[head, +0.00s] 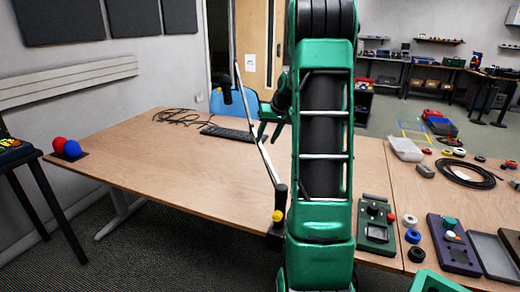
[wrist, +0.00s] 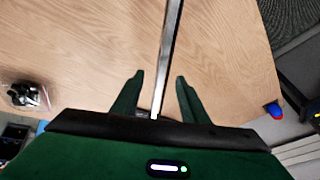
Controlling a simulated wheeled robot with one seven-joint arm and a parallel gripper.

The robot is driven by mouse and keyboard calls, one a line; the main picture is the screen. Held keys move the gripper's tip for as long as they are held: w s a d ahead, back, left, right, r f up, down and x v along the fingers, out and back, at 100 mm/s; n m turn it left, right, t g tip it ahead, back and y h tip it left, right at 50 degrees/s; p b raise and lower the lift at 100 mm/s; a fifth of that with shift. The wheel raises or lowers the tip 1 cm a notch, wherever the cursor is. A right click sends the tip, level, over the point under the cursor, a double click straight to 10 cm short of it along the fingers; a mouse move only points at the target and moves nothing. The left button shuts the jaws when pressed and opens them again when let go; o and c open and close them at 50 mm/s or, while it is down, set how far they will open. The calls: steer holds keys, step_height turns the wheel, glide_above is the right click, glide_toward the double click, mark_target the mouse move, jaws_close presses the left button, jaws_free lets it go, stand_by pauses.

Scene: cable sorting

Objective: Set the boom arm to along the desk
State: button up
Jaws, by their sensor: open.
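The boom arm (head: 268,163) is a thin silver bar. It rises from a black post with a yellow knob (head: 278,215) at the desk's front edge and slants up and left over the desk (head: 180,170). A dark piece (head: 226,94) hangs near its far end. My gripper (head: 269,132) is open, with green fingers close to the bar. In the wrist view the bar (wrist: 170,50) runs between the two open fingers of my gripper (wrist: 160,78), with gaps on both sides. Whether a finger touches it I cannot tell. My own arm hides part of the desk.
A keyboard (head: 227,132) and a tangled black cable (head: 178,117) lie at the desk's back. A green device (head: 376,226) and small parts lie on the right. The left desk is mostly clear.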

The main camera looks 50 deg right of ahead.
mark_target(262, 147)
steer(key=x, duration=0.5)
steer(key=shift+w+f, duration=0.15)
steer(key=shift+f, duration=0.25)
